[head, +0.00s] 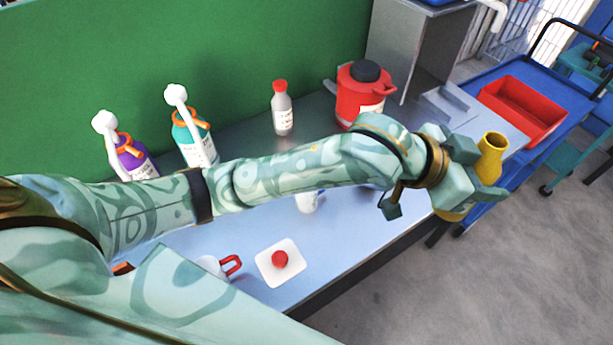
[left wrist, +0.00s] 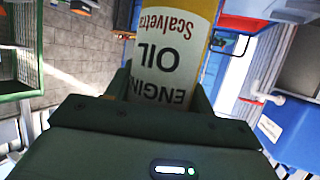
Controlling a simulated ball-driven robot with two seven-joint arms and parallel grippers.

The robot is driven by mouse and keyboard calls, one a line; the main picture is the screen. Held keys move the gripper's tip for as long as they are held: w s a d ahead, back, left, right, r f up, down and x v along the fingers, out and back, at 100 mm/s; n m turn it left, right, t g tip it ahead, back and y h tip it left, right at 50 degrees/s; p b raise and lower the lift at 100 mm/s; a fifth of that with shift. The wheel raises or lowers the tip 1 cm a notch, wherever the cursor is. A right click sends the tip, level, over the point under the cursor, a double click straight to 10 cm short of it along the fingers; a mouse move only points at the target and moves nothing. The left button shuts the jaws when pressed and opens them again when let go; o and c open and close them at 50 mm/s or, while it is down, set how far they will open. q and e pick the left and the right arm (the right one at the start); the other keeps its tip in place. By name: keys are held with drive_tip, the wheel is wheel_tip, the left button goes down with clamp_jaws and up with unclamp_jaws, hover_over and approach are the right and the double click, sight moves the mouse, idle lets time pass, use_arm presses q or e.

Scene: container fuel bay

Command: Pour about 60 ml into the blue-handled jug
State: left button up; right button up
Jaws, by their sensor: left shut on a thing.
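My left gripper (head: 478,180) is shut on a yellow engine oil bottle (head: 491,152), held at the right end of the bench, near its front edge. In the left wrist view the bottle's white ENGINE OIL label (left wrist: 167,60) shows between the fingers. The bottle's mouth shows at its upper end in the head view. I cannot make out a blue-handled jug. A jug with a red handle (head: 232,265) is partly covered by my body. My right gripper is not in view.
A red cap (head: 280,259) lies on a white pad (head: 267,273). Purple (head: 133,157) and teal (head: 199,147) pump bottles, a grey red-capped bottle (head: 282,112) and a red canister (head: 360,92) stand behind my arm. A red tray (head: 524,108) sits on the blue cart.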

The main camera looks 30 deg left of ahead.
use_arm(q)
drive_tip(key=shift+s+d+f+m+g+h+p, duration=0.2)
drive_tip(key=shift+s+d+f+m+g+p, duration=0.1)
drive_tip(key=shift+d+f+m+g, duration=0.15)
drive_tip(key=shift+s+d+f+m+g+h+p, duration=0.15)
drive_tip(key=shift+s+d+f+m+g+h, duration=0.15)
drive_tip(key=shift+f, duration=0.25)
drive_tip(key=shift+m+g+h, duration=0.3)
drive_tip(key=shift+m+g, duration=0.35)
drive_tip(key=shift+m, duration=0.1)
drive_tip(key=f, duration=0.1)
drive_tip(key=f+p, duration=0.1)
drive_tip(key=a+f, duration=0.1)
drive_tip(key=f, duration=0.1)
drive_tip(key=shift+s+a, duration=0.1)
drive_tip(key=shift+s, duration=0.2)
drive_tip(key=w+a+f+p, duration=0.2)
drive_tip(key=a+f+p, duration=0.1)
drive_tip(key=a+f, duration=0.4)
drive_tip(key=w+a+r+n+t+p, duration=0.1)
drive_tip(key=w+a, duration=0.2)
drive_tip(key=a, duration=1.1)
drive_tip(key=w+a+r+n+t+y+p, duration=0.1)
drive_tip(key=w+a, duration=0.3)
drive_tip(key=a, duration=1)
drive_tip(key=shift+w+a+r+n+t+p, duration=0.2)
drive_tip(key=shift+a+r+n+t+p, duration=0.15)
drive_tip(key=shift+r+p, duration=0.3)
drive_tip(key=shift+f, duration=0.15)
